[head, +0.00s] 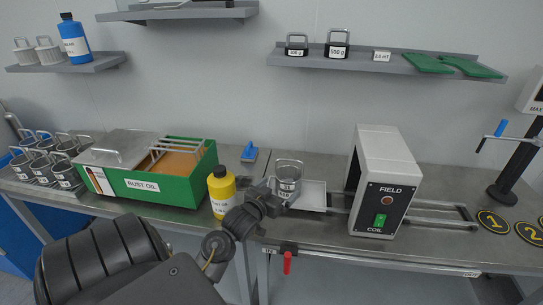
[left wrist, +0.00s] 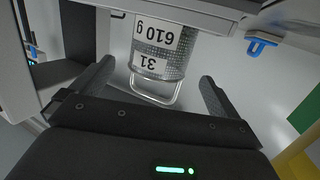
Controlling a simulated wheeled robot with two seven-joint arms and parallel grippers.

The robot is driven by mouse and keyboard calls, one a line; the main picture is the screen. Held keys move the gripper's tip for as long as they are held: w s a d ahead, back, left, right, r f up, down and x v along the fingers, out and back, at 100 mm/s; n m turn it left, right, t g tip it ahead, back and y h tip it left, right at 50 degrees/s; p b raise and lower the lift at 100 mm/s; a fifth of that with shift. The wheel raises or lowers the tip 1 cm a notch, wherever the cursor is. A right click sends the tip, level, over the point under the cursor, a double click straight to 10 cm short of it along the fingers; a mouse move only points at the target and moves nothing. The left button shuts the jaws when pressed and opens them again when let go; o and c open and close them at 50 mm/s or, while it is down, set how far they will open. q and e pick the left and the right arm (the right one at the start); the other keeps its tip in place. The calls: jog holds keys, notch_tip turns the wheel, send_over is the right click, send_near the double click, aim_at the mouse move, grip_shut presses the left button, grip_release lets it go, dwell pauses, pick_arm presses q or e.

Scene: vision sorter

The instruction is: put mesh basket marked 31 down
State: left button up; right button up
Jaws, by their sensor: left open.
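The mesh basket marked 31 (head: 289,172) is a grey metal cup with a wire handle, standing upright at the white tray (head: 313,195) left of the field coil. In the left wrist view the basket (left wrist: 162,45) appears upside down, with labels reading 31 and 610 g. My left gripper (head: 276,193) is at the near side of the basket and partly covers its lower part. In the left wrist view the left gripper (left wrist: 155,88) is open, with the handle loop between its spread fingers and not clamped. My right gripper is not in view.
The field coil housing (head: 385,185) stands right of the tray, on rails. A yellow bottle (head: 221,190) stands close to my left arm. A green rust oil tank (head: 160,192) and several baskets (head: 66,177) are at the left. A blue clip-like object (head: 249,152) lies behind.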

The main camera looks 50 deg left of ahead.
pick_arm(q)
jog(key=shift+v, duration=2.2)
